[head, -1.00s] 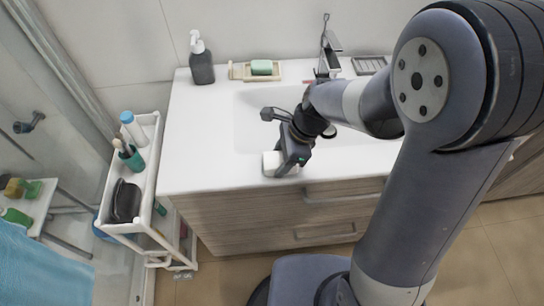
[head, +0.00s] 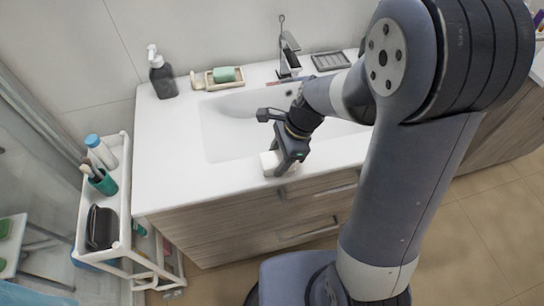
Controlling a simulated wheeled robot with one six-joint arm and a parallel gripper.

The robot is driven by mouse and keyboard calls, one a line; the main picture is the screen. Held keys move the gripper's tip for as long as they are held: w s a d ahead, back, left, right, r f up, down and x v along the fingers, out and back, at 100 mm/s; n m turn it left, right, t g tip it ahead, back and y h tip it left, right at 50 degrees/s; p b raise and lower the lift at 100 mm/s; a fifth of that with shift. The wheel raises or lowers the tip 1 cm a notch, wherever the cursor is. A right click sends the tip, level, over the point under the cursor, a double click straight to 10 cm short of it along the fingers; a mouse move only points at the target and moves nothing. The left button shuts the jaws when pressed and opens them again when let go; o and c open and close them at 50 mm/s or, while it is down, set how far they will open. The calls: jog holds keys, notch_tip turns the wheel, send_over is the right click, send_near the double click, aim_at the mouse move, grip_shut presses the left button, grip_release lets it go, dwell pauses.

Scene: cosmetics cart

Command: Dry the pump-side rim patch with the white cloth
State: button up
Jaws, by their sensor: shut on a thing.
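My gripper (head: 280,160) is shut on the white cloth (head: 268,163), a small folded white block. It holds the cloth at the front rim of the white sink counter (head: 180,186), left of centre of the basin. The cloth looks to be touching the counter or just above it; I cannot tell which. The dark pump bottle (head: 162,78) with a white pump head stands upright at the back left of the counter. No wet patch can be made out on the rim. My gripper hides part of the cloth and of the basin (head: 228,125).
A green soap bar (head: 224,74) lies on a tray behind the basin. The faucet (head: 289,58) and a dark ribbed dish (head: 331,61) are at the back. A white cart (head: 124,190) with bottles, brushes and a dark pouch stands left of the counter. The left counter top is clear.

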aim_at(255, 171)
jog(key=shift+s+a+p, duration=0.15)
jog(key=shift+s+a, duration=0.05)
jog(key=shift+a, duration=0.6)
jog(key=shift+s+a+p, duration=0.1)
jog(key=shift+s+a, duration=0.15)
jog(key=shift+a, duration=0.55)
jog(key=shift+s+a+p, duration=0.15)
jog(key=shift+s+a, duration=0.05)
jog(key=shift+a, duration=0.6)
